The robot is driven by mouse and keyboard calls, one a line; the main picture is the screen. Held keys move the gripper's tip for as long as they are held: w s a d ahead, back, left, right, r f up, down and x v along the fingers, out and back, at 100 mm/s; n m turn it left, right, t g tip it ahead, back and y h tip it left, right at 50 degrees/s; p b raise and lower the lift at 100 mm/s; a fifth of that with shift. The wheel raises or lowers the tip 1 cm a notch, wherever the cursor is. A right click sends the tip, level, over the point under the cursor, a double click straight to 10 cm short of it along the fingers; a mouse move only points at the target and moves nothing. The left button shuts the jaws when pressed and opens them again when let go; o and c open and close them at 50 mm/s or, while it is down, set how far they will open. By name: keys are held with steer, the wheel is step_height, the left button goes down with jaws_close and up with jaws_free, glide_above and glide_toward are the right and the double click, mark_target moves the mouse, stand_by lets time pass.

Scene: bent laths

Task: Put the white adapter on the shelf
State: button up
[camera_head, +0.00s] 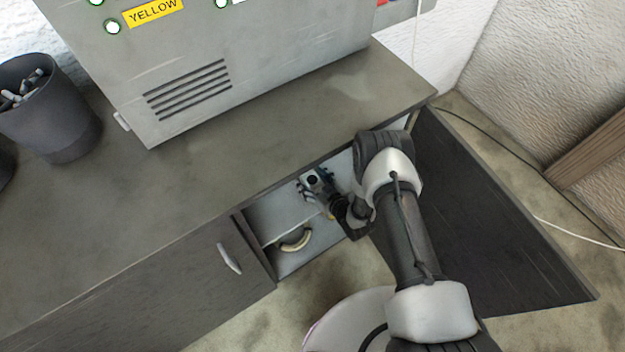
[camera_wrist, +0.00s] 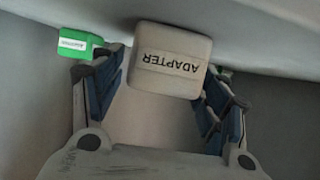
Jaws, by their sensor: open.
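The white adapter (camera_wrist: 173,62) is a rounded block with the word ADAPTER upside down on its face. In the wrist view it lies between the tips of my gripper (camera_wrist: 160,72), near the far ends of the blue-padded fingers. The fingers are spread, with a gap visible on the left side; contact on the right cannot be told. In the head view my gripper (camera_head: 316,187) reaches into the open cabinet, and I cannot make out the adapter there. A shelf board (camera_head: 272,222) shows inside the cabinet.
Green labelled pieces (camera_wrist: 80,45) show beside the adapter. A curved yellowish object (camera_head: 296,240) lies in the lower compartment. The open dark door (camera_head: 490,225) stands right of my arm; a closed door (camera_head: 190,285) is on the left. A grey box (camera_head: 240,60) and pen cup (camera_head: 50,120) stand on top.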

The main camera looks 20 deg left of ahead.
steer(key=shift+s+d+r, duration=0.1)
steer(key=shift+d+r, duration=0.05)
steer(key=shift+r, duration=0.15)
steer(key=p+v, duration=0.4)
steer(key=v, duration=0.7)
steer(key=shift+s+d+p, duration=0.2)
steer(key=shift+d+p, duration=0.05)
steer(key=shift+p, duration=0.1)
steer(key=shift+r, duration=0.1)
